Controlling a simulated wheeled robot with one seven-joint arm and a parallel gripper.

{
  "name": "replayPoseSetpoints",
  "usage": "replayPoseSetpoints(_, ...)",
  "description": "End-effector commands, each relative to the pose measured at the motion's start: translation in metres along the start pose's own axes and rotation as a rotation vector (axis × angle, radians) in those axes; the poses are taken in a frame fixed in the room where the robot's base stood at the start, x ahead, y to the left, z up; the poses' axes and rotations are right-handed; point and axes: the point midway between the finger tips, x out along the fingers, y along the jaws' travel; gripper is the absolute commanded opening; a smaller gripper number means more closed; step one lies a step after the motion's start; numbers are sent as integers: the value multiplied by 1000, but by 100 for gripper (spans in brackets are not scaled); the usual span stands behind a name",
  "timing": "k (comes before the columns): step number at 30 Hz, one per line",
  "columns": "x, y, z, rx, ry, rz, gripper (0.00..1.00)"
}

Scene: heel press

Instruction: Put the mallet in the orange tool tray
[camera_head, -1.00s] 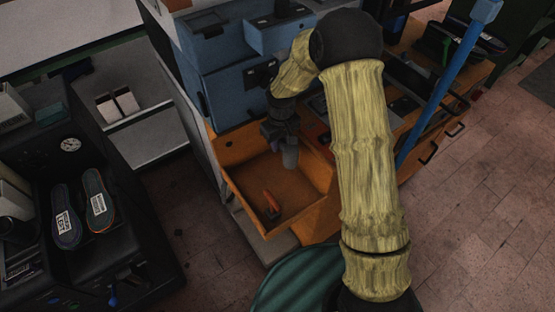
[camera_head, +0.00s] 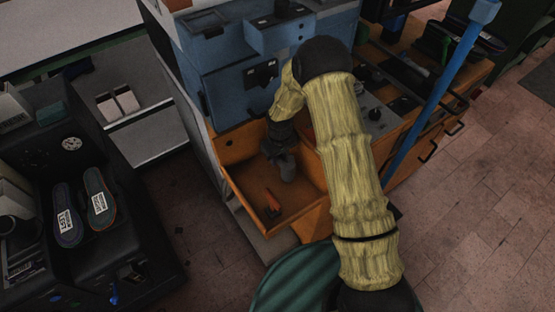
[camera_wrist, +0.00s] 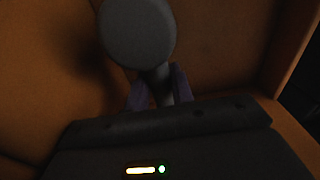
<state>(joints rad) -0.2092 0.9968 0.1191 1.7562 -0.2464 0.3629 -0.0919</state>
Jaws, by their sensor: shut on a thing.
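The mallet (camera_wrist: 138,34) has a grey round head and a grey handle. In the wrist view my gripper (camera_wrist: 158,90) is shut on the handle, with one finger on each side. In the head view the mallet (camera_head: 287,168) is inside the walls of the orange tool tray (camera_head: 240,205), towards its back. My gripper (camera_head: 276,150) is above it, reaching down into the tray. The tray's floor and walls fill most of the wrist view. I cannot tell whether the mallet touches the tray floor.
A red-handled tool (camera_head: 271,201) lies in the tray's front part. A blue machine (camera_head: 230,85) stands right behind the tray. A blue post (camera_head: 440,90) rises at the right. A black bench with two insoles (camera_head: 82,210) is at the left.

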Motion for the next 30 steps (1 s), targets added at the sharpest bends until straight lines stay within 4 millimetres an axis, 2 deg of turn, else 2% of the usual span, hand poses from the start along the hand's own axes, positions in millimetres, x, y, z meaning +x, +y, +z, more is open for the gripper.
replayPoseSetpoints(3, 14, 0, -1, 0, -1, 0, 0)
replayPoseSetpoints(16, 22, 0, -3, 0, 0, 1, 0)
replayPoseSetpoints(17, 22, 0, -3, 0, 0, 0, 29)
replayPoseSetpoints(19, 22, 0, -3, 0, 0, 0, 43)
replayPoseSetpoints(20, 21, 0, -3, 0, 0, 0, 45)
replayPoseSetpoints(30, 18, 0, -3, 0, 0, 0, 45)
